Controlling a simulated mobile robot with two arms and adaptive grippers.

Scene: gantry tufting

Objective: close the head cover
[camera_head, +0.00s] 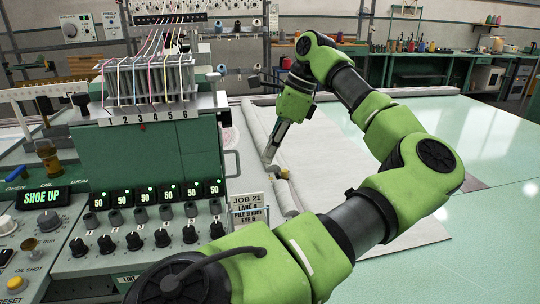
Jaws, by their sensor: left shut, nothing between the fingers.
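The green machine head (135,150) stands at left, with a strip numbered 1 to 6 and coloured yarns running down to its top. I cannot make out with certainty which part is the head cover or how far open it is. My left gripper (268,160) points down to the right of the head, over the grey cloth. Its fingers are shut and empty. Its tips are close to a small yellow-ended fitting (283,172); I cannot tell if they touch it. My right gripper is not in view.
A control panel with knobs and a "SHOE UP" display (42,198) lies in front of the head. A job card (247,209) stands beside it. Grey cloth (340,150) covers part of the pale green table (480,240), which is clear at right. A workbench (420,55) stands behind.

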